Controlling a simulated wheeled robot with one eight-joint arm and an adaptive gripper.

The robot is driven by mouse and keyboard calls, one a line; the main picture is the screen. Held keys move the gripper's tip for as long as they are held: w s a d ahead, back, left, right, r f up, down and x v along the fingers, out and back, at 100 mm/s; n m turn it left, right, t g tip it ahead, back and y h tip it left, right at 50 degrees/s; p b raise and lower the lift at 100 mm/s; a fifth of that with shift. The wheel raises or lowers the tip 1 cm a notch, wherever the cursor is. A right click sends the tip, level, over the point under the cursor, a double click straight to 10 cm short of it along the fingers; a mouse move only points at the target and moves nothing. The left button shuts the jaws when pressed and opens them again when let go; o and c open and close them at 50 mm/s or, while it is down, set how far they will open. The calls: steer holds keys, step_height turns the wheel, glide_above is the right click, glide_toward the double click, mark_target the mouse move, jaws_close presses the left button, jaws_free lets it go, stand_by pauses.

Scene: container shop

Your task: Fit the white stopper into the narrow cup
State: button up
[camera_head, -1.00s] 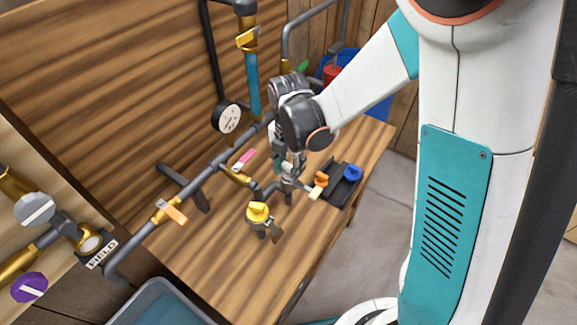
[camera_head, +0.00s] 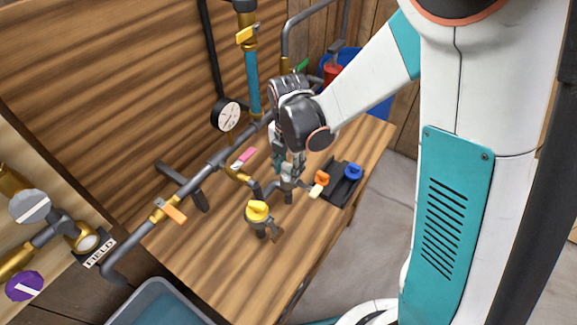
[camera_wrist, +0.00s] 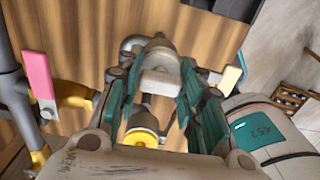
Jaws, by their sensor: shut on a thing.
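The white stopper (camera_wrist: 160,83) sits between the fingers of my gripper (camera_wrist: 158,75) in the wrist view. My gripper is shut on it. In the head view my gripper (camera_head: 289,176) points down over a grey pipe end with a cream lever, and the stopper is mostly hidden by the fingers. A grey round fitting (camera_wrist: 162,48), likely the narrow cup, lies just beyond the stopper in the wrist view. It also shows under the fingertips in the head view (camera_head: 287,186). I cannot tell whether the stopper touches or enters it.
A yellow-topped fitting (camera_head: 258,212) stands close by at the front left. A black tray (camera_head: 335,197) holds an orange stopper (camera_head: 321,177) and a blue stopper (camera_head: 353,171). A pink lever (camera_head: 244,157) and pipework run along the left. The table's front is clear.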

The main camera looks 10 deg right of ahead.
steer(key=shift+f, duration=0.2)
steer(key=o, duration=1.1)
step_height(320, 180, up, 12)
steer(key=shift+r, duration=0.1)
stand_by(0.3)
